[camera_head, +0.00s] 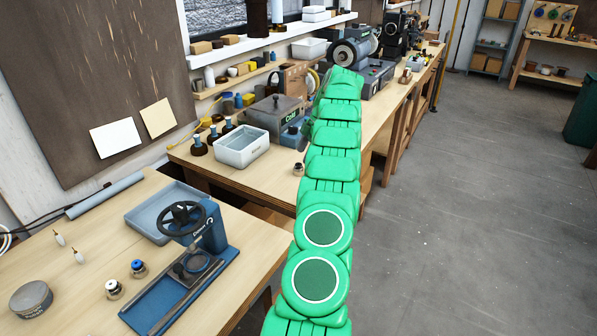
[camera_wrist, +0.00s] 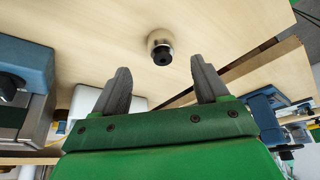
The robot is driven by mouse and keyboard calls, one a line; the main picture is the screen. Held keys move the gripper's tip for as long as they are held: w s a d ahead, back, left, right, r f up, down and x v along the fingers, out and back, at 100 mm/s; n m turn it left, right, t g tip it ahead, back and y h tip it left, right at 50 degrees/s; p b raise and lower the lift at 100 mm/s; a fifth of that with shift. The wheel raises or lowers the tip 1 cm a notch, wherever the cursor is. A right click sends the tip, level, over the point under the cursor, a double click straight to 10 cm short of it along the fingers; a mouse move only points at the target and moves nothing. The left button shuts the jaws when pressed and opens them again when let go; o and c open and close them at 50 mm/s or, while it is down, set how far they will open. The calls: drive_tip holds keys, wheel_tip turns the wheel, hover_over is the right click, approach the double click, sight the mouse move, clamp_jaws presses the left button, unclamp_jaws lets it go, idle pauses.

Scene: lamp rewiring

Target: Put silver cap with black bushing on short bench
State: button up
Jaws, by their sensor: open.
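A small silver cap with a black bushing (camera_wrist: 160,44) sits on the pale wooden bench top in the wrist view, just beyond and between my fingertips. In the head view a small silver-and-dark cap (camera_head: 298,169) stands near the front edge of the farther bench, left of my green arm, and appears to be the same one. My gripper (camera_wrist: 161,68) is open, with nothing between its two dark fingers. It is hidden in the head view. Another silver cap with a dark top (camera_head: 113,288) stands on the near bench (camera_head: 232,215), beside a blue-topped one (camera_head: 138,267).
The near bench also holds a blue press (camera_head: 205,235), a shallow grey-blue tray (camera_head: 150,208) and a round tin (camera_head: 31,299). A white bin (camera_head: 241,150), a grey lidded box (camera_head: 272,117) and a grinder (camera_head: 352,52) stand on the farther bench. Grey floor lies open to the right.

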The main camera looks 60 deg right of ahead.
sight(298, 164)
drive_tip(key=shift+a+x, duration=0.15)
drive_tip(key=shift+x, duration=1.15)
drive_tip(key=shift+a+x, duration=0.15)
drive_tip(key=shift+x, duration=1.1)
drive_tip(key=shift+w+f, duration=0.1)
drive_tip(key=shift+f, duration=0.25)
drive_tip(key=c, duration=1.3)
drive_tip(key=shift+r, duration=0.15)
